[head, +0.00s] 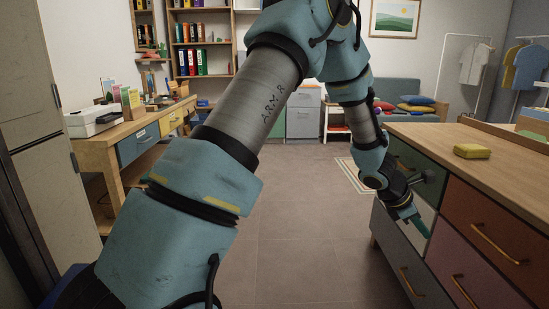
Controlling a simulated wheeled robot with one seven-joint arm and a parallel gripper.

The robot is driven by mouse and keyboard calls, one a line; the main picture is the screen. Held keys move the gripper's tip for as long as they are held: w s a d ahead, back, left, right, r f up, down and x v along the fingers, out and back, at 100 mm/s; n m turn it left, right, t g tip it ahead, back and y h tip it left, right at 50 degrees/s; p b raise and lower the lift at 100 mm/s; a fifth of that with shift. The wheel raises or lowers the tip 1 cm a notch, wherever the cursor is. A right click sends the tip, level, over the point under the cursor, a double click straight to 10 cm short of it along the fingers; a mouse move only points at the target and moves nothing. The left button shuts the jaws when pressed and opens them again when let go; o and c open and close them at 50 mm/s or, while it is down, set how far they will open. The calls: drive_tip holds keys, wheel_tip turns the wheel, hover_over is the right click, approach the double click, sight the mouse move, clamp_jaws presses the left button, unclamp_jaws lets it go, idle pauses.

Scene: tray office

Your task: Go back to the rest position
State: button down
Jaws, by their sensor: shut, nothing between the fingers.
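My arm reaches up from the lower left and bends down to the right. My gripper (416,222) is at its end, low on the right, close in front of the left column of drawer fronts on the wooden dresser (480,140). It points down toward the drawers. The fingers are small and dark here and look shut with nothing held. I cannot tell whether they touch a drawer front.
A yellow box (472,151) lies on the dresser top, near a wooden tray (510,136). A desk (130,134) with a printer (93,120) stands at the left. The floor (300,225) between is clear. A sofa with cushions (416,100) is at the back.

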drive_tip(key=w+a+r+m+y, duration=0.1)
drive_tip(key=a+m, duration=0.2)
drive_tip(key=a, duration=0.5)
drive_tip(key=w+a+r+m+t+y, duration=0.1)
drive_tip(key=w+a+r+m, duration=0.1)
drive_tip(key=a, duration=0.6)
drive_tip(key=w+a+r+m+y, duration=0.1)
drive_tip(key=a+m, duration=0.2)
drive_tip(key=a, duration=0.4)
drive_tip(key=s+a+r+m+y, duration=0.2)
drive_tip(key=s+a+m+y, duration=0.15)
drive_tip(key=a, duration=0.95)
drive_tip(key=s+a+r+m+y, duration=0.15)
drive_tip(key=a+m, duration=0.35)
drive_tip(key=a, duration=0.7)
wheel_tip(320, 180, up, 23)
drive_tip(key=s+a+p, duration=0.1)
drive_tip(key=p, duration=2.2)
drive_tip(key=shift+f+t, duration=0.2)
drive_tip(key=shift+t, duration=0.2)
